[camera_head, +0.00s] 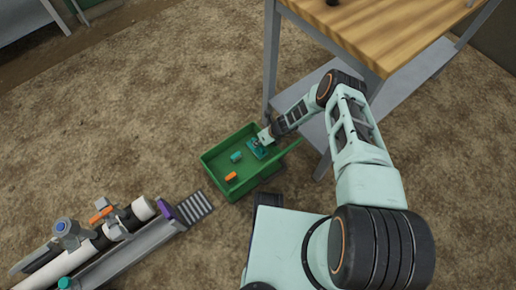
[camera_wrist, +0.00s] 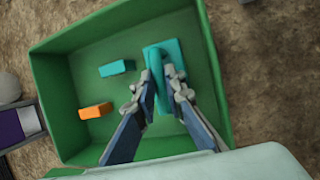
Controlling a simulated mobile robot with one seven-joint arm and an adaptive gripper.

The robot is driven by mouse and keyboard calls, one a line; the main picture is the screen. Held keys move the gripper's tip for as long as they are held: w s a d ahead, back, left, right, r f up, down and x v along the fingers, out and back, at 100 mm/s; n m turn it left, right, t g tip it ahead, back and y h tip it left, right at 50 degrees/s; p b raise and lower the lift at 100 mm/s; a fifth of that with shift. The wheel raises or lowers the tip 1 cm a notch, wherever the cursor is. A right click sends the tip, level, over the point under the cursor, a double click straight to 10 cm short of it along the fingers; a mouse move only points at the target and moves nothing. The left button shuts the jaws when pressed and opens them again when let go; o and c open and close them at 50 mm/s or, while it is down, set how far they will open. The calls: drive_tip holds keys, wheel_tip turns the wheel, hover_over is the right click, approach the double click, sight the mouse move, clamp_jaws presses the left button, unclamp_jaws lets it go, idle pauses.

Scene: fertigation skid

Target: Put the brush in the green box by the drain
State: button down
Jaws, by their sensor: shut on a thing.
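The green box (camera_head: 215,176) stands on the ground beside the drain grate (camera_head: 196,208); its inside fills much of the wrist view (camera_wrist: 70,139). The brush is teal, with a flat base and a raised handle. It is in the right part of the box in the wrist view (camera_wrist: 174,52); in the head view the brush (camera_head: 256,150) shows near the box's far right corner. My gripper (camera_wrist: 161,88) is shut on the brush's handle, inside the box outline. I cannot tell whether the brush's base touches the box floor.
A small teal block (camera_wrist: 117,68) and an orange block (camera_wrist: 96,111) lie in the box, left of the brush. A wooden-topped table (camera_head: 400,30) stands close behind my arm. Pipes with valves (camera_head: 100,235) lie at lower left. Open ground surrounds the box on the left.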

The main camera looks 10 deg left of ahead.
drive_tip(key=shift+f+b, duration=1)
drive_tip(key=shift+f, duration=0.65)
drive_tip(key=shift+f, duration=0.2)
drive_tip(key=c, duration=2)
unclamp_jaws()
drive_tip(key=shift+r, duration=0.1)
